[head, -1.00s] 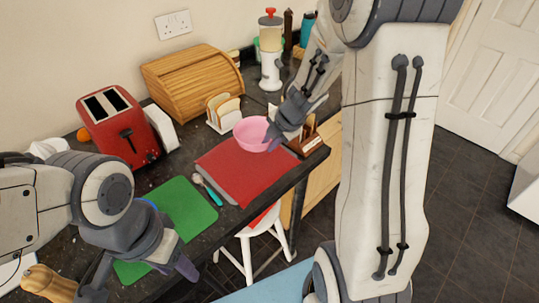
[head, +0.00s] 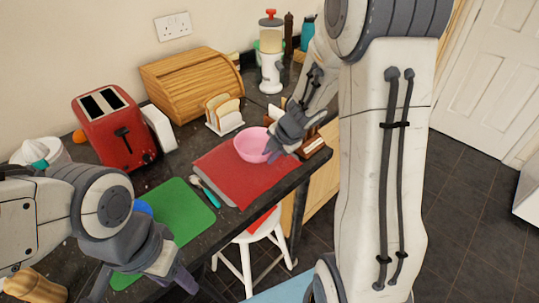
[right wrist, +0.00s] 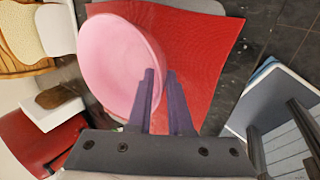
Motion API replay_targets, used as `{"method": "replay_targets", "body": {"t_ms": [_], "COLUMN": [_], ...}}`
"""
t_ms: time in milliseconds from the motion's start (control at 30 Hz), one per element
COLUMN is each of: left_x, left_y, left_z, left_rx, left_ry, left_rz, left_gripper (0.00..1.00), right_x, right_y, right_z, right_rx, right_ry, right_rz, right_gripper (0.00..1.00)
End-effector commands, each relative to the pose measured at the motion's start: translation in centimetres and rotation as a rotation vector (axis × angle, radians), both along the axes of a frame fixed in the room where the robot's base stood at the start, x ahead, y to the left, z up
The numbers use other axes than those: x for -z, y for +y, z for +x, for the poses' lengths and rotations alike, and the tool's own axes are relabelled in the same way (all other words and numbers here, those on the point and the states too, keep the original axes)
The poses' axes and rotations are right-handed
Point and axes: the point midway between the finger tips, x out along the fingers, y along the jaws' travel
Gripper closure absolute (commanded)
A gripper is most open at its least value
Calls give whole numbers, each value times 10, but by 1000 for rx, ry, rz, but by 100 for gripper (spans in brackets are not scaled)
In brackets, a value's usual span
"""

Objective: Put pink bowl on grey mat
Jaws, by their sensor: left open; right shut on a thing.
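The pink bowl (head: 248,146) is over the far part of a red mat (head: 245,178). It also shows in the right wrist view (right wrist: 115,60), tilted in the picture, with the red mat behind it. My right gripper (head: 273,150) is shut on the bowl's rim, on its right side. Whether the bowl touches the mat is hard to tell. A grey mat (right wrist: 205,5) shows only as thin edges from under the red mat. My left gripper (head: 143,285) is open and empty, low at the left near the green board (head: 178,212).
A spoon with a teal handle (head: 205,191) lies between the green board and the red mat. A toast rack (head: 223,114), red toaster (head: 118,130), bread bin (head: 190,82) and blender (head: 271,55) stand behind. The counter's front edge runs close, with a white stool (head: 250,238) below.

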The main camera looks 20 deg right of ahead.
Motion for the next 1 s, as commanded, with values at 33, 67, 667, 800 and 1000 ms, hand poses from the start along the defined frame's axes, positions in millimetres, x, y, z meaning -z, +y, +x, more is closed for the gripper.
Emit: {"method": "replay_targets", "body": {"t_ms": [33,67,667,800,1000], "left_x": [3,2,-27,-45,-63], "left_y": [0,0,0,0,0], "left_z": [0,0,0,0,0], "left_rx": [0,0,0,0,0], "left_ry": [0,0,0,0,0], "left_rz": [0,0,0,0,0], "left_gripper": [50,50,50,50,50], "right_x": [9,8,-35,-65,-98], "right_y": [1,1,-4,-9,-15], "right_z": [-5,-5,-15,-29,-45], "right_rx": [-2,-2,1,0,0], "right_ry": [16,17,12,10,10], "right_rz": [2,2,1,0,1], "right_gripper": [100,75,52,52,52]}}
